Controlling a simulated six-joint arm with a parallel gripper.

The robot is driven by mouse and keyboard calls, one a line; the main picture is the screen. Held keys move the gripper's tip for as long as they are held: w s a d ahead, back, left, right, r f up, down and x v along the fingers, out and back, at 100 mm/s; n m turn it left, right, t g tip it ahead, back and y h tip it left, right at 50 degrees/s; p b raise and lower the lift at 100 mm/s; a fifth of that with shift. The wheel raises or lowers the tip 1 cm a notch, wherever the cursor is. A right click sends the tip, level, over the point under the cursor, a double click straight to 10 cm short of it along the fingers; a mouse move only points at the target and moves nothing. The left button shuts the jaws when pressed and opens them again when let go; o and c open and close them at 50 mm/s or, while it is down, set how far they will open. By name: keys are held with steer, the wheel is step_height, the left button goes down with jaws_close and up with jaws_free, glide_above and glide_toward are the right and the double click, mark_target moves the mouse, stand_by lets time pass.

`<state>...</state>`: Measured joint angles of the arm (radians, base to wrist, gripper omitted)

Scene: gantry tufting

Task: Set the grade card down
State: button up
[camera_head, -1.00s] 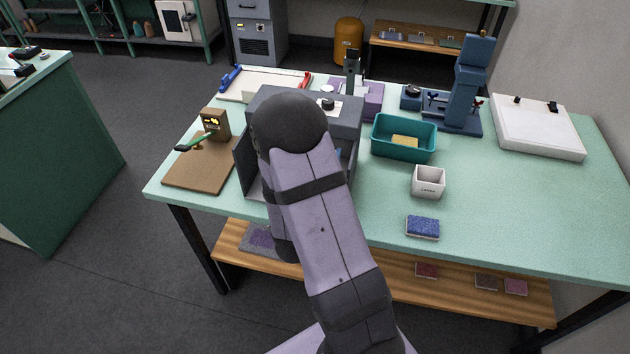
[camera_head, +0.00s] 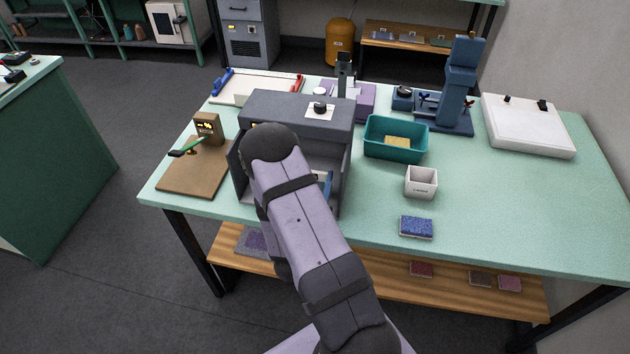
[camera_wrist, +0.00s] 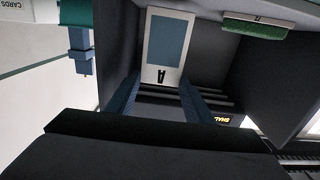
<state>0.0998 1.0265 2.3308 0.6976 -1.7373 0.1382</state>
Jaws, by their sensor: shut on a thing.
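The grade card (camera_wrist: 166,45) is white with a blue-grey panel and a black letter A, which appears upside down in the wrist view. My gripper (camera_wrist: 160,88) has its two blue fingers at the card's lettered end and is shut on it. The card is inside the grey booth (camera_head: 300,107), over its dark surface; I cannot tell whether it touches that surface. A green tufted piece (camera_wrist: 254,27) with a pale edge is to the right of the card in the wrist view. In the head view, my arm hides most of the gripper and card.
A white box (camera_head: 421,183) marked CARDS and a teal bin (camera_head: 378,148) stand right of the booth. A blue tufted piece (camera_head: 416,228) lies near the front edge. A brown board (camera_head: 190,178) lies left. The booth's walls are close around my gripper. The right tabletop has free room.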

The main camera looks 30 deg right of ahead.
steer(key=shift+f, duration=0.55)
steer(key=shift+f, duration=0.2)
steer(key=o, duration=1)
steer(key=shift+r, duration=0.2)
steer(key=shift+b+v, duration=1.05)
steer(key=shift+v, duration=5)
